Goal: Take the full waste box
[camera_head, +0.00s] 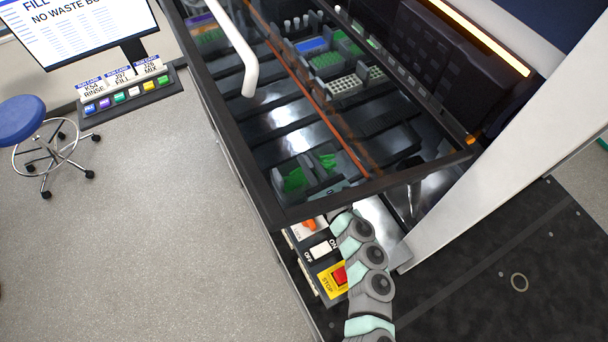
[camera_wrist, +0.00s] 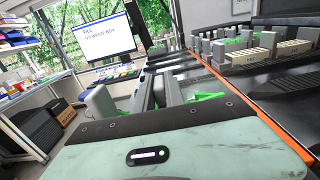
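My gripper (camera_wrist: 160,90) reaches in over the front end of the dark deck, with its pale green hand filling the bottom of the wrist view. Two grey bars stand side by side just past its black edge. They look like my fingers, but whether they hold anything is unclear. In the head view, green pieces (camera_head: 295,180) lie beside the gripper at the deck's front end, and another green piece (camera_head: 327,161) is on its other side. Green also shows left in the wrist view (camera_wrist: 124,113). I cannot make out a full waste box for certain.
The deck's dark frame (camera_head: 370,188) and an orange rail run close to my arm. Racks with white tubes (camera_head: 345,86) stand farther back. A switch panel with a red stop button (camera_head: 340,275) is below. A monitor (camera_head: 85,25) reads "NO WASTE BO…". A blue stool (camera_head: 20,112) stands left.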

